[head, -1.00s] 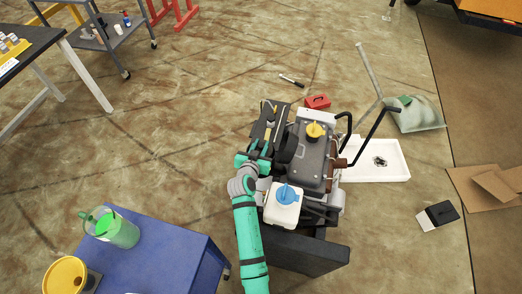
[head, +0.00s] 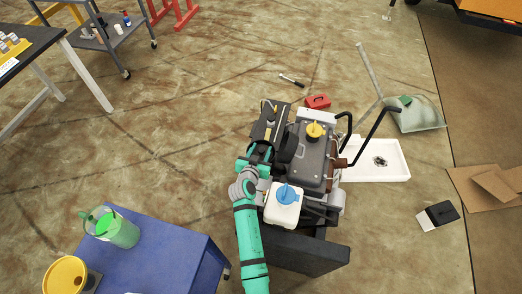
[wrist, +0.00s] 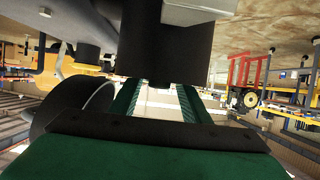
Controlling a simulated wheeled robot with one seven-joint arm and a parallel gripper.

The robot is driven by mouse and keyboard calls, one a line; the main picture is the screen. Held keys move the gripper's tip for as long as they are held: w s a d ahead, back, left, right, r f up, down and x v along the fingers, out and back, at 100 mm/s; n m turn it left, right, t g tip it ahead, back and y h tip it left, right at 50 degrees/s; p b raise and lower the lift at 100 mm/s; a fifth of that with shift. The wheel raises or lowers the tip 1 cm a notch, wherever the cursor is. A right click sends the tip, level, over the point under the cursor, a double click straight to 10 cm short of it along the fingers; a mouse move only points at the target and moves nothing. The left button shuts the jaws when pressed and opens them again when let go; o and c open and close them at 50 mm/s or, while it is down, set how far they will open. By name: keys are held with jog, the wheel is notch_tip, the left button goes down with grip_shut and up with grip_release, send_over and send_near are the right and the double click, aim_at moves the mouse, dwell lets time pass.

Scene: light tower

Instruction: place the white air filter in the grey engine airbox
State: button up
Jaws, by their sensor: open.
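The engine (head: 313,150) stands in the middle of the head view. At its upper left is a dark grey box-like part (head: 272,112) with pale strips, which looks like the airbox; whether a filter lies in it is too small to tell. My gripper (head: 262,152) is at the lower end of this part, partly hidden by my wrist. In the wrist view my gripper (wrist: 160,90) has its two green fingers apart, just below a dark cylindrical part (wrist: 140,40). I cannot clearly make out a white air filter in either view.
A white tank with a blue cap (head: 286,196) sits beside my arm. A blue table (head: 165,255) with a green jug (head: 121,232) is at lower left. A white tray (head: 385,165) lies right of the engine.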

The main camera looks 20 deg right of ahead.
jog(key=v, duration=1.2)
jog(key=shift+r, duration=0.1)
jog(key=shift+s, duration=0.15)
